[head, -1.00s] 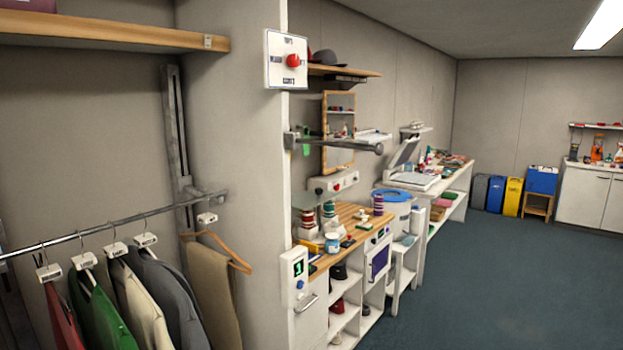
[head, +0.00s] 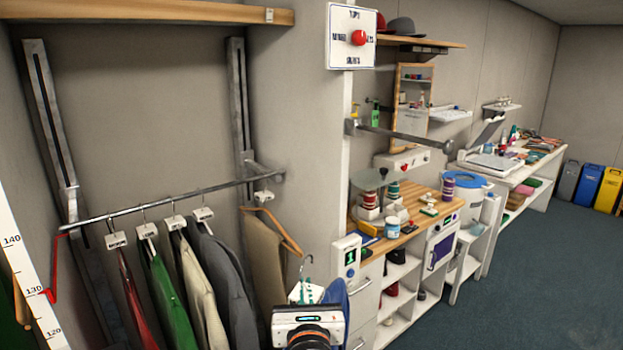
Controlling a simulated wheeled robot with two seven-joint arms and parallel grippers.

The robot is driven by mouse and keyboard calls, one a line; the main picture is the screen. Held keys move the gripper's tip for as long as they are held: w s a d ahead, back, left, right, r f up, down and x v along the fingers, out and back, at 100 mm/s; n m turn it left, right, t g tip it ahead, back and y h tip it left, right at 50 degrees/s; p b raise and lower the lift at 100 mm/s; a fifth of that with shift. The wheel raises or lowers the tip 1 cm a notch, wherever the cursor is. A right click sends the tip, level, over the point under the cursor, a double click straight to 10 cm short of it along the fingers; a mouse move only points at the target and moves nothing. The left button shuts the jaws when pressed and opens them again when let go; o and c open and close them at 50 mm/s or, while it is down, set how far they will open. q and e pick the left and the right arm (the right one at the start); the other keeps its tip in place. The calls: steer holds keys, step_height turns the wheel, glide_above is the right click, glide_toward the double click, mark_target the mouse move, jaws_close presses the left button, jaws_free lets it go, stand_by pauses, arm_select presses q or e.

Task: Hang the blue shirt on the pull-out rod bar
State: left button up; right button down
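The blue shirt (head: 337,299) shows at the bottom centre, mostly hidden behind my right gripper (head: 306,291). A hanger hook (head: 306,264) stands upright just above the gripper. The gripper appears shut on the shirt's hanger, with its fingers small and partly hidden. The pull-out rod bar (head: 405,136) is a grey metal rod with a round end knob, sticking out from the white wall edge. It is bare. The gripper and shirt are below it and to its left in the picture, apart from it. My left gripper is not in view.
A white switch box (head: 352,37) with a red knob is above the bar. A wooden counter (head: 425,212) with spools stands below it. Open floor (head: 520,270) is at right.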

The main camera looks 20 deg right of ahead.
steer(key=w+d+r+m+g+h+p, duration=0.1)
steer(key=w+r+m+h+p, duration=0.15)
steer(key=r, duration=0.65)
steer(key=w+d+r+m+g+h+p, duration=0.15)
steer(key=r+h, duration=0.25)
steer(key=r, duration=0.5)
steer(key=w+d, duration=0.3)
steer(key=d, duration=0.6)
steer(key=w+d+f, duration=0.1)
steer(key=w+d, duration=0.3)
steer(key=d, duration=0.5)
steer(key=w+d+f, duration=0.1)
steer(key=w+d, duration=0.3)
steer(key=d, duration=0.5)
steer(key=shift+d+b, duration=0.3)
steer(key=shift+b, duration=0.1)
steer(key=shift+y, duration=0.25)
